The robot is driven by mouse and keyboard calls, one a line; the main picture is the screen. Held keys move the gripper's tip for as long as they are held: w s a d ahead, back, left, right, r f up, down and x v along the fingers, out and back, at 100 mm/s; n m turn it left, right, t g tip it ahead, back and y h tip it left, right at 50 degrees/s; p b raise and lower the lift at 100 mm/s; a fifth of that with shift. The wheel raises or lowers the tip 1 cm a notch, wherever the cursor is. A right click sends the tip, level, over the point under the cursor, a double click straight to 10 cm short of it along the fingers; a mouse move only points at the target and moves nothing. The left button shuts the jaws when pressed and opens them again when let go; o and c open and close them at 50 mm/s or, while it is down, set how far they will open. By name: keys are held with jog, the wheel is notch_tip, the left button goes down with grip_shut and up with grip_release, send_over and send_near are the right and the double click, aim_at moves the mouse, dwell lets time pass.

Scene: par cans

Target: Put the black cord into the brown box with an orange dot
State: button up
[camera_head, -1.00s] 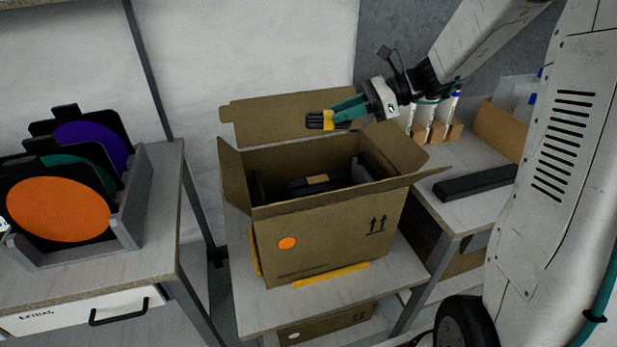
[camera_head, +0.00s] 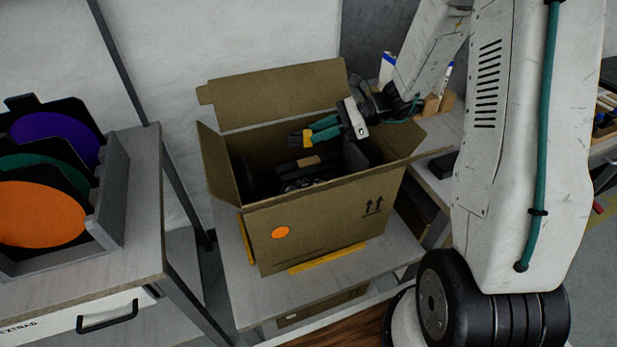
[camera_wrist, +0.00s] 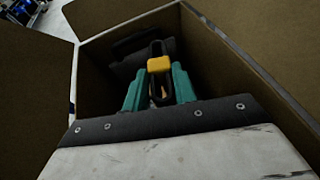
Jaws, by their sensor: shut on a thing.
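The brown box (camera_head: 335,232) stands open on a small table, with an orange dot (camera_head: 280,232) on its front. My gripper (camera_head: 308,136) is over the box's opening, near its back side. It is shut on the black cord (camera_head: 295,138), a short bundle with a yellow band. In the wrist view my gripper (camera_wrist: 158,82) points down into the box (camera_wrist: 240,60), and the cord (camera_wrist: 157,48) stands between the green fingers. Black things lie in the box below; the gripper partly hides the inside.
The box's flaps (camera_head: 275,95) stand open around its rim. A rack with orange, green and purple discs (camera_head: 42,212) stands on the left table. A second brown box (camera_head: 320,304) is on the shelf below. White tubes (camera_head: 388,68) stand behind my arm.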

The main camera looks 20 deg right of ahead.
jog(key=shift+f, duration=0.55)
jog(key=o, duration=1.1)
jog(key=v, duration=0.8)
jog(key=shift+a+r, duration=0.1)
